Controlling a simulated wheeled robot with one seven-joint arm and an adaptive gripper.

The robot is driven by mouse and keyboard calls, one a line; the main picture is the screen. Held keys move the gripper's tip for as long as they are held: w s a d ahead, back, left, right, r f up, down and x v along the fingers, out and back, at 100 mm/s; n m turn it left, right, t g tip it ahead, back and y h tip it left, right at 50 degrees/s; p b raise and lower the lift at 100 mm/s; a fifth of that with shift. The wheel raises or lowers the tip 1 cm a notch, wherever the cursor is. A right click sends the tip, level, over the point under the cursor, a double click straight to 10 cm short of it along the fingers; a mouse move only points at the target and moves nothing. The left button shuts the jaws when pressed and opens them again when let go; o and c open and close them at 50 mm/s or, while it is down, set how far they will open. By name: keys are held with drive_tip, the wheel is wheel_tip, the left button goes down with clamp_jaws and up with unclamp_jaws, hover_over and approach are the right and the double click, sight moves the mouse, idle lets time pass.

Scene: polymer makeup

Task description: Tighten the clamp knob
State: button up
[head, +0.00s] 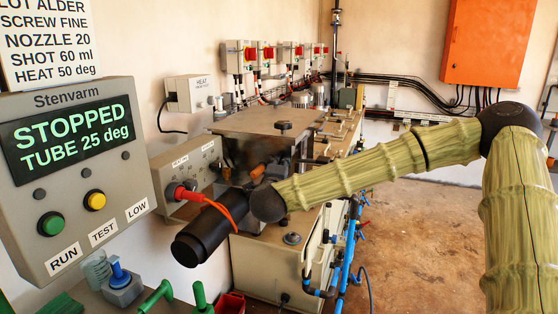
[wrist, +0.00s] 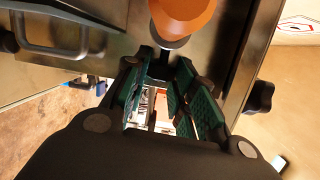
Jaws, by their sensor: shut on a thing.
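My gripper (wrist: 165,88), with green finger pads, shows in the wrist view. It is shut on a dark part (wrist: 158,68) below an orange and grey piece (wrist: 182,18). The held part is mostly hidden between the pads, and I cannot tell whether it is the clamp knob. A black lobed knob (wrist: 259,97) stands apart, to the right of the fingers.
The steel machine (head: 250,121) fills the middle of the head view. A control panel (head: 78,176) reading STOPPED, TUBE 25 deg stands at the left. Blue pipes (head: 350,245) run down the machine's right side. Brown floor (head: 425,235) is open at the right.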

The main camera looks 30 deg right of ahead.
drive_tip(key=g+y+p, duration=0.1)
drive_tip(key=p, duration=0.2)
drive_tip(key=r+g+y+p, duration=0.1)
drive_tip(key=g+p, duration=0.1)
drive_tip(key=p, duration=0.1)
drive_tip(key=shift+w+d+r+m, duration=0.1)
drive_tip(key=shift+r+m, duration=0.1)
drive_tip(key=shift+m, duration=0.2)
drive_tip(key=shift+g+y+p, duration=0.4)
drive_tip(key=shift+y+p, duration=0.2)
drive_tip(key=shift+p, duration=0.4)
drive_tip(key=shift+d+f+p, duration=0.1)
drive_tip(key=shift+f+p, duration=0.05)
drive_tip(key=shift+p, duration=0.2)
drive_tip(key=o, duration=1)
drive_tip(key=v, duration=1.2)
drive_tip(key=shift+w+d, duration=0.1)
drive_tip(key=shift+w, duration=0.05)
